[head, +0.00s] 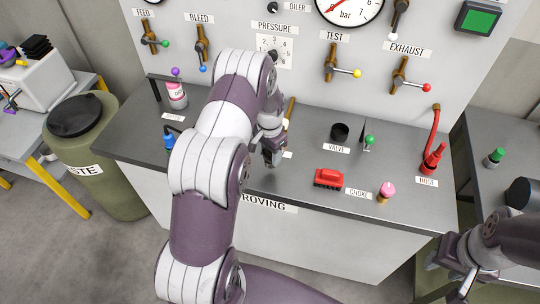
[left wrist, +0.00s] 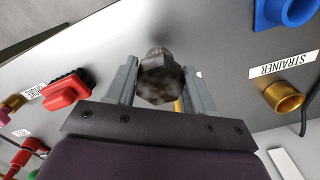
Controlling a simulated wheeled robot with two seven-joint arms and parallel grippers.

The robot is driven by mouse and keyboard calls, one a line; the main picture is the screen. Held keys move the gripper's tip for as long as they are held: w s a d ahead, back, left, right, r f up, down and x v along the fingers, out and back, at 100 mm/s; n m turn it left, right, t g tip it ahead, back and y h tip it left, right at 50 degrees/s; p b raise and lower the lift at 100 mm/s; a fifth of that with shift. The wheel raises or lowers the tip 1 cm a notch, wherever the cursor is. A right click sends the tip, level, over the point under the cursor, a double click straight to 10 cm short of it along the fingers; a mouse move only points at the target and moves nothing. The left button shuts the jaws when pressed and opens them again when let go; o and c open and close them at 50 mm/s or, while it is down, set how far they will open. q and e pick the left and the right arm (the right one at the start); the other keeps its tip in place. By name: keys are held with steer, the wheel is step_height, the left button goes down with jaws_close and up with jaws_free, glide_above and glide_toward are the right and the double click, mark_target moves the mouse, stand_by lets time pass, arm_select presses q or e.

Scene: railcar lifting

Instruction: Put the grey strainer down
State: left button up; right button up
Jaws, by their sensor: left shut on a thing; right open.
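The grey strainer (left wrist: 160,78) is a dark, hex-faced, stained piece between the fingers of my left gripper in the left wrist view. My left gripper (head: 274,156) is shut on it, over the middle of the bench top in the head view. There the fingers and arm mostly hide the strainer, and I cannot tell whether it touches the bench. A STRAINER label (left wrist: 283,65) lies by a brass fitting (left wrist: 283,98) in the left wrist view. My right gripper (head: 447,272) is open and empty at the lower right, off the bench's front edge.
On the bench (head: 250,182) are a red block (head: 328,178), a pink-topped piece (head: 386,191), a black cup (head: 340,132), a red hose fitting (head: 434,158) and a pink bottle (head: 176,95). A blue piece shows in the left wrist view (left wrist: 288,10). A waste bin (head: 95,170) stands left.

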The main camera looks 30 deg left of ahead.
mark_target(269, 160)
arm_select(q)
steer(key=f, duration=0.2)
steer(key=f+p, duration=0.1)
steer(key=shift+a+f, duration=0.2)
steer(key=shift+f, duration=0.15)
steer(key=shift+w, duration=0.1)
steer(key=shift+d+f, duration=0.15)
steer(key=shift+f, duration=0.05)
steer(key=o, duration=1.1)
steer(key=shift+r, duration=0.1)
